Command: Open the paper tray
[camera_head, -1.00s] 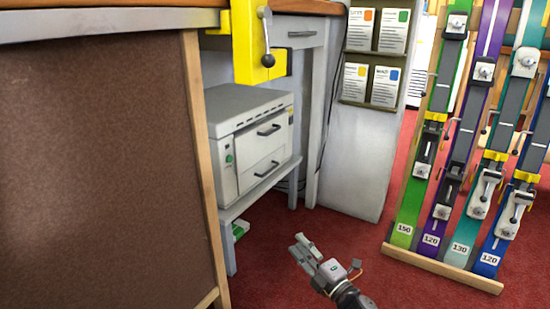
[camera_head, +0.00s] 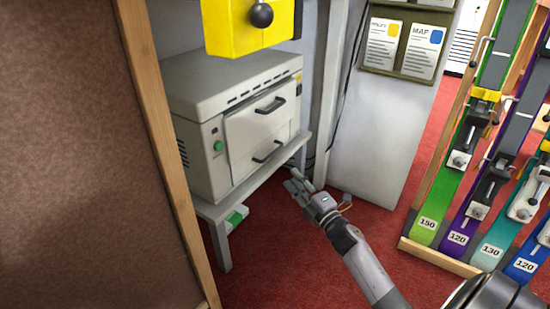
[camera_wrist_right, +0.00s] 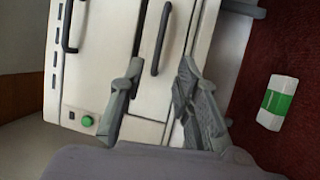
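A pale grey printer-like machine (camera_head: 225,75) stands on a low stand. Its front has two dark handles: an upper one (camera_head: 270,106) and a lower one (camera_head: 267,152). Both front panels look closed. Which one is the paper tray is not labelled. My right gripper (camera_head: 297,184) is in front of the machine, below and right of the lower handle. In the right wrist view the right gripper (camera_wrist_right: 160,87) is open and empty. The lower handle (camera_wrist_right: 160,40) lies ahead, lined up between its fingers, apparently not gripped. My left gripper is not in view.
The low stand (camera_head: 214,209) carries the machine. A yellow block with a lever (camera_head: 235,35) hangs above. A brown panel (camera_head: 70,170) stands left. A green-and-white pack (camera_head: 237,218) lies low beneath the stand. Coloured strips in a rack (camera_head: 440,255) stand right. Red floor is clear between.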

